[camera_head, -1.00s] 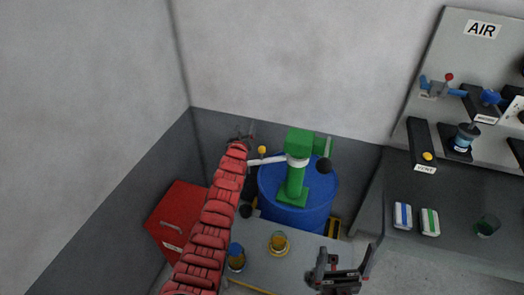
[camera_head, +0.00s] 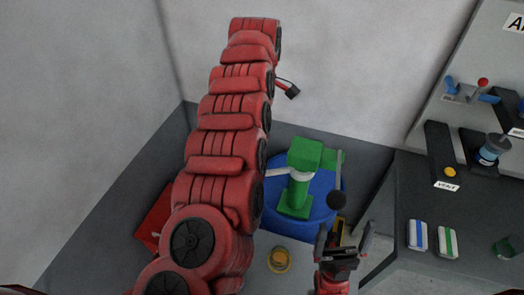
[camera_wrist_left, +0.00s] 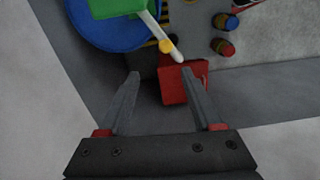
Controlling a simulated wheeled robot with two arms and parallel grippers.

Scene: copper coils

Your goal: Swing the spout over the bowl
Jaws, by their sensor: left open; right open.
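A green pump (camera_head: 299,180) stands on a blue drum (camera_head: 328,222). Its white spout (camera_head: 277,173) points left and passes behind my left arm. In the head view my arm hides most of that gripper. A small dish with amber contents (camera_head: 279,260), possibly the bowl, sits in front of the drum. My right gripper (camera_head: 345,236) is open and empty, right of the dish.
A red box (camera_head: 150,220) is at the left, partly behind my arm; it also shows in the left wrist view (camera_wrist_left: 181,84). A grey bench (camera_head: 470,225) with switches and blocks stands at the right. Walls close in behind the drum.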

